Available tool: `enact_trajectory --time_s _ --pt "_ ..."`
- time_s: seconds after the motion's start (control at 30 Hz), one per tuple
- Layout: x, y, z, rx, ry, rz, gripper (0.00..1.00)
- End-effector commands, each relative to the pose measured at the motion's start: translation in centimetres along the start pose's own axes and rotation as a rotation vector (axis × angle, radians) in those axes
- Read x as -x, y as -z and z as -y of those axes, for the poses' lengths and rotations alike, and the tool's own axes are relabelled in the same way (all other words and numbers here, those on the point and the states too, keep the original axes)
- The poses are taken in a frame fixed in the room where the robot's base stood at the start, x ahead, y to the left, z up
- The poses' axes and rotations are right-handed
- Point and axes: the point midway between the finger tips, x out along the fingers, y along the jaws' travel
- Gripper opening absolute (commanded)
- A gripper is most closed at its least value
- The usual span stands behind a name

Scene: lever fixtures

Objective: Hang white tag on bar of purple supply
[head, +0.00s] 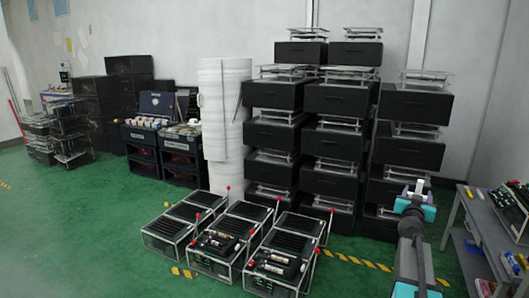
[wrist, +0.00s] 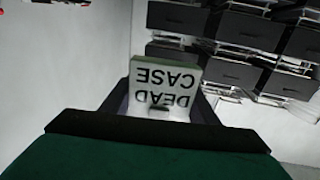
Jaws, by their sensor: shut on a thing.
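A white tag (wrist: 163,88) with the words "DEAD CASE" shows upside down in the wrist view. My gripper (wrist: 160,108) is shut on it, with a dark finger on either side. In the head view my gripper (head: 419,187) is at the right, raised in front of the stacked black boxes; the tag cannot be made out clearly there. Several low units with dark tops and clear sides (head: 215,245) stand on the floor left of my arm, with red-knobbed levers. I cannot pick out a purple supply or its bar in either view.
Tall stacks of black boxes (head: 330,145) stand behind. A white wrapped roll (head: 225,125) is left of them. A grey table (head: 487,222) with small items is at the right edge. Green floor is open at the front left.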

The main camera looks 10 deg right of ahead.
Motion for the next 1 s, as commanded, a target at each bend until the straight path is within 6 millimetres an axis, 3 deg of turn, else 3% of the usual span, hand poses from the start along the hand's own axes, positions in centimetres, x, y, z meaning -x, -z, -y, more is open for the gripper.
enact_trajectory --time_s 0.27,0.77,1.0 --pt "1.3 -1.2 3.6 0.000 0.115 0.000 0.32" --pt "2.2 -1.9 6.0 0.000 0.191 0.000 0.32" --pt "3.3 -2.6 8.2 -0.001 0.266 0.002 0.32"
